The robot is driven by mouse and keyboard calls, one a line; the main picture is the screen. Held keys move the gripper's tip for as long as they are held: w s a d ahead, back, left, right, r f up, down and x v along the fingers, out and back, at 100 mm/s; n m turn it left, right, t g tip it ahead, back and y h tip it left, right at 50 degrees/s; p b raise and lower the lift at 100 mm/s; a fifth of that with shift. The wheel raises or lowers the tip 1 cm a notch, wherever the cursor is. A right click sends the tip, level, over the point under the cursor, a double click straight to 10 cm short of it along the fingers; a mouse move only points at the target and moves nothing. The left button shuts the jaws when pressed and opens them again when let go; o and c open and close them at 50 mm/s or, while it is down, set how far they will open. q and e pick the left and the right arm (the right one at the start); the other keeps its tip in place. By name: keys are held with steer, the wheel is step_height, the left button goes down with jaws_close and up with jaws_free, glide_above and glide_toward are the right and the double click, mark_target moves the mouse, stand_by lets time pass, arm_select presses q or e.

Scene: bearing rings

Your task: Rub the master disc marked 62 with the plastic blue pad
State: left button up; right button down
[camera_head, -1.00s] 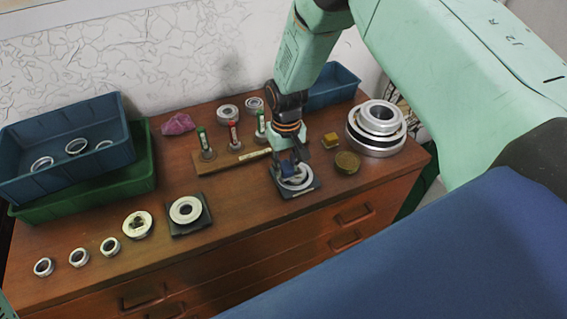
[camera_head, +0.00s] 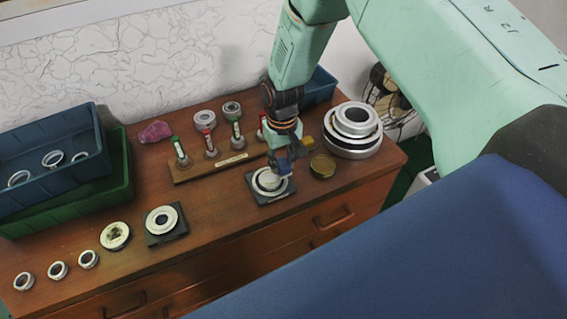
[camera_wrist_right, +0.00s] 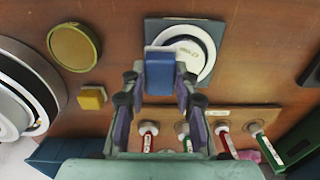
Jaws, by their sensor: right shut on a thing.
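My right gripper (camera_head: 282,162) is shut on the blue pad (camera_wrist_right: 160,70). The pad overlaps the near left edge of a pale ring-shaped disc (camera_wrist_right: 190,47) in the right wrist view; I cannot tell whether it touches. This disc (camera_head: 266,182) lies on a dark square plate (camera_head: 272,200) in the head view, just below and left of the gripper. A second pale disc (camera_head: 160,219) lies on another dark plate at the left. I cannot read the number 62 on either. My left gripper is not in view.
A brass round tin (camera_head: 323,166) and a yellow block (camera_head: 307,143) are right of the gripper. A wooden rack (camera_head: 215,165) with several labelled posts stands behind. Stacked large rings (camera_head: 352,135) are at right, blue (camera_head: 40,165) and green bins (camera_head: 120,180) at left.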

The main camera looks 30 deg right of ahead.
steer(key=shift+a+r+p, duration=0.3)
steer(key=shift+r+p, duration=0.25)
steer(key=shift+r, duration=0.2)
steer(key=shift+a+r+p, duration=0.1)
steer(key=shift+r+p, duration=0.25)
steer(key=shift+r, duration=0.15)
steer(key=shift+s+d+r+p, duration=0.1)
steer(key=shift+d+r+p, duration=0.1)
steer(key=shift+r+p, duration=0.85)
steer(key=shift+a+r+p, duration=0.1)
steer(key=shift+r+p, duration=0.4)
steer(key=shift+r, duration=0.15)
